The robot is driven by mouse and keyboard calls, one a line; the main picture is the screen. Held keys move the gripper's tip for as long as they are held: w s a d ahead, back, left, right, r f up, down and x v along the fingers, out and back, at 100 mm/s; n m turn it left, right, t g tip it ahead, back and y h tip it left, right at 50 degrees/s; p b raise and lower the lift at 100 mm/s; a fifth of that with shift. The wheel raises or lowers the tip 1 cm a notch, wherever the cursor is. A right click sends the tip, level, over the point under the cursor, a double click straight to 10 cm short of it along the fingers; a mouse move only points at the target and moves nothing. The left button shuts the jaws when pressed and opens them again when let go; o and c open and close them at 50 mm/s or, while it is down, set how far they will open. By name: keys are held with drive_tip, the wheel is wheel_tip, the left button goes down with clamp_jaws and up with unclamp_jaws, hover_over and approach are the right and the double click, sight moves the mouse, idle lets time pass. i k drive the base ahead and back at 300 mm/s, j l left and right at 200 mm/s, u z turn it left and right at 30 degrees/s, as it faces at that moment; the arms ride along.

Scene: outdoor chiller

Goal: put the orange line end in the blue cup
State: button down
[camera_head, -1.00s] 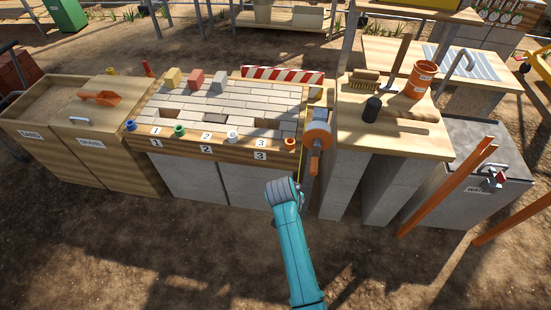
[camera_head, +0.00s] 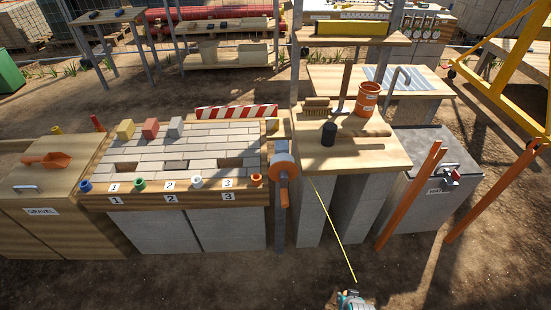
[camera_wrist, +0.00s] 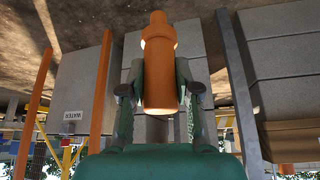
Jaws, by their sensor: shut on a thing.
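My gripper (camera_wrist: 160,92) is shut on the orange line end (camera_wrist: 159,60), an orange cylinder with a narrower top. It also shows at the bottom edge of the head view, where part of my arm (camera_head: 352,300) is seen. The blue cup (camera_head: 86,186) is at the far left of the bench's front edge, far from my gripper. Green (camera_head: 139,184), white (camera_head: 197,182) and orange (camera_head: 256,180) cups stand along the same edge.
The wooden worktable (camera_head: 370,150) holds a black cylinder (camera_head: 329,134), a brush and an orange bucket (camera_head: 367,98). Orange posts (camera_head: 411,195) and the grey water box (camera_head: 437,180) stand at right. The gravel box (camera_head: 55,210) is at left. Front ground is open.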

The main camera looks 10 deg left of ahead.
sight(88, 188)
drive_tip(key=j, duration=2.05)
